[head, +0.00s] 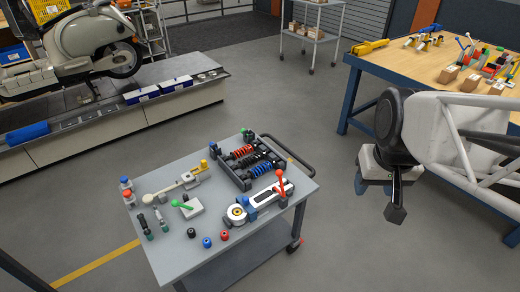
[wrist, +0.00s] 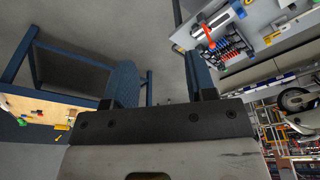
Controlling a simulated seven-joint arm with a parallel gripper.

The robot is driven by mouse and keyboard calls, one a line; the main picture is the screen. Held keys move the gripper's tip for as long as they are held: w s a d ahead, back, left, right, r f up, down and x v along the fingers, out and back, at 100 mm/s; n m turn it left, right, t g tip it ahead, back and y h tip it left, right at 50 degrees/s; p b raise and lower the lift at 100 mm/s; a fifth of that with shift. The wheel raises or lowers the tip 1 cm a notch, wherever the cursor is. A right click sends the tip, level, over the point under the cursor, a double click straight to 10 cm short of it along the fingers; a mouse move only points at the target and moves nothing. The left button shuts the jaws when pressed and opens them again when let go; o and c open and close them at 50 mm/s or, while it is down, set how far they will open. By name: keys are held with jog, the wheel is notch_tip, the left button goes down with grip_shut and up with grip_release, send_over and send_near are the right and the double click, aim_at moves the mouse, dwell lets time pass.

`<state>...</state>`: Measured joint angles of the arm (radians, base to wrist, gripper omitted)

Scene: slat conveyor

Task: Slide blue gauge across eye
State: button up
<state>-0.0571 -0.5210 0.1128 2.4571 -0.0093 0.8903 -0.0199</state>
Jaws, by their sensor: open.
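My gripper (head: 374,187) hangs at the right of the head view, over the floor, well apart from the grey cart. In the wrist view its two blue fingers (wrist: 161,78) stand wide apart with nothing between them. A fixture on the cart's front right has a round pale eye (head: 236,213) with an amber centre. A blue part (head: 244,201) sits close beside this eye; it may be the blue gauge, but I cannot tell. A small blue puck (head: 207,242) stands apart, near the cart's front edge.
The cart (head: 165,255) also carries a rack of coil springs (head: 245,160), a red lever (head: 280,182), a green-handled block (head: 190,208) and a red puck (head: 224,235). A wooden workbench (head: 400,68) stands behind my arm. Open floor lies between cart and bench.

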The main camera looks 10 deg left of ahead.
jog(key=w+a+f+n, duration=0.1)
jog(key=w+a+f, duration=0.15)
jog(key=w, duration=0.25)
jog(key=w+a+f+n, duration=0.1)
jog(key=w+a+f, duration=0.1)
jog(key=w+a, duration=0.3)
jog(key=n+g, duration=0.2)
jog(key=n, duration=0.4)
send_over(246, 198)
notch_tip(246, 198, down, 29)
jog(key=shift+s+d+r, duration=0.1)
jog(key=shift+d+r, duration=0.05)
jog(key=shift+r, duration=0.05)
jog(key=shift+a+f, duration=0.2)
jog(key=shift+f, duration=0.1)
jog(key=shift+f, duration=0.1)
jog(key=shift+f, duration=3.8)
grip_shut()
